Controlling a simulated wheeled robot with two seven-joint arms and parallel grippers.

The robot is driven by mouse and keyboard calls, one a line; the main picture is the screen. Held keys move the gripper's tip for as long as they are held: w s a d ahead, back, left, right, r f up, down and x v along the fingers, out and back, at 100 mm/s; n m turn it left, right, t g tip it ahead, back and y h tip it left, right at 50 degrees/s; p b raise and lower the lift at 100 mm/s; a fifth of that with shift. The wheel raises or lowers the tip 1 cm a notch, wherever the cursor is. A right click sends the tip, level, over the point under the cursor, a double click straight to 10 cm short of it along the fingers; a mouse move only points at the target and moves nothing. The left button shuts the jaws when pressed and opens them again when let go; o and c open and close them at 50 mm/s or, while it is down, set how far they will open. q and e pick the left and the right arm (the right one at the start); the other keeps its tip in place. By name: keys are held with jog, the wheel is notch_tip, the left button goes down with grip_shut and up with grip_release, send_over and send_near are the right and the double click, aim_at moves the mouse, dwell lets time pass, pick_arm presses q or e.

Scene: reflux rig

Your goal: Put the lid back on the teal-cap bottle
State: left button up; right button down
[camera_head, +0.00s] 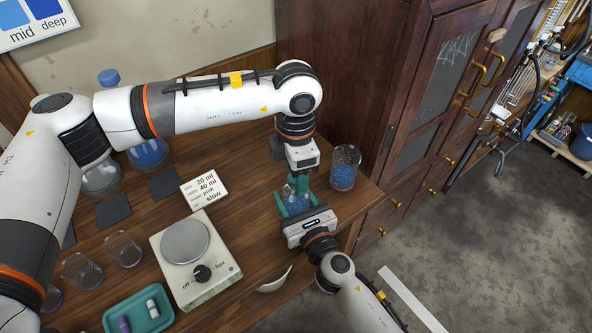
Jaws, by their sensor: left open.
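A small clear bottle with blue contents (296,205) stands near the right part of the wooden bench. My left gripper (298,183) points down from above, open, with its teal fingers around the bottle's top. My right gripper (299,206) reaches in from the front, its teal fingers on both sides of the bottle's body and seemingly closed on it. The fingers hide much of the bottle, and I cannot make out a teal lid or tell whether one sits on the neck.
A glass beaker of blue beads (343,169) stands close behind on the right. A stirrer plate (193,262), a note card (204,187), a white curved dish (274,281), a teal tray (138,309) and empty beakers (122,250) lie left. A dark wooden cabinet (355,70) rises behind.

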pick_arm(q)
notch_tip(320, 180, up, 12)
jog(key=shift+f, duration=0.2)
pick_arm(e)
jog(key=shift+c, duration=2.4)
grip_release()
pick_arm(q)
notch_tip(320, 180, down, 3)
jog(key=b, duration=0.3)
pick_arm(e)
jog(key=v, duration=1.2)
